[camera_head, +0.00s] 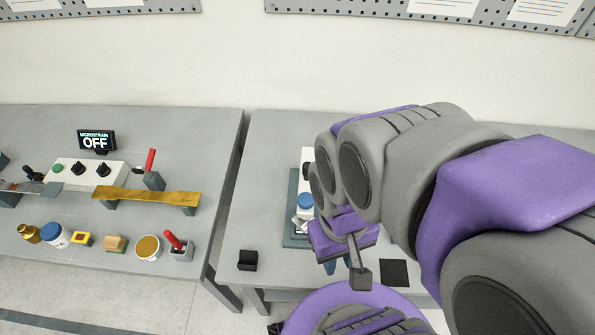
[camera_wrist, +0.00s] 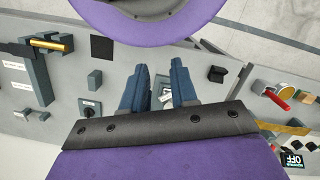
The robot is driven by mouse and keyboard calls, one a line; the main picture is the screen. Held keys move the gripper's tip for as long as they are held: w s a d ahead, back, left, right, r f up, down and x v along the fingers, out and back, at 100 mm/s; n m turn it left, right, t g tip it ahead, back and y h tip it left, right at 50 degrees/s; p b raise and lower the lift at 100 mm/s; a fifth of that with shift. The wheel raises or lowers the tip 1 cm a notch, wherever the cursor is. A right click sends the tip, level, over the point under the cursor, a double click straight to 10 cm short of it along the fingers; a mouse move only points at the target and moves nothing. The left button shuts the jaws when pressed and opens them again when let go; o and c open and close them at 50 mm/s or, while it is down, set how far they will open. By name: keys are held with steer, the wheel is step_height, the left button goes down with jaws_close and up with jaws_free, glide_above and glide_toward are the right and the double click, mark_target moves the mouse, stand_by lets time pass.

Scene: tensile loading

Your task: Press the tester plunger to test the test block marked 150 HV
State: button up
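The tester stands on the right bench in the head view, with a round blue top (camera_head: 305,201) that looks like its plunger, over a white body and a grey base (camera_head: 293,215). My arm covers its right side. My gripper (camera_head: 337,267) is in front of the tester, to the lower right of the blue top, pointing down. In the wrist view my gripper (camera_wrist: 162,82) is open, its two blue fingers apart. A small pale part (camera_wrist: 165,94) shows between them; I cannot tell what it is. No 150 HV marking is readable.
A black holder (camera_head: 247,260) and a black square (camera_head: 394,272) lie near the right bench's front edge. A grey block (camera_wrist: 94,80) and a grey frame with a gold bar (camera_wrist: 52,43) show in the wrist view. The left bench holds a MICROSTRAIN OFF display (camera_head: 96,140).

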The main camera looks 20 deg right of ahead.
jaws_close()
stand_by(1.3)
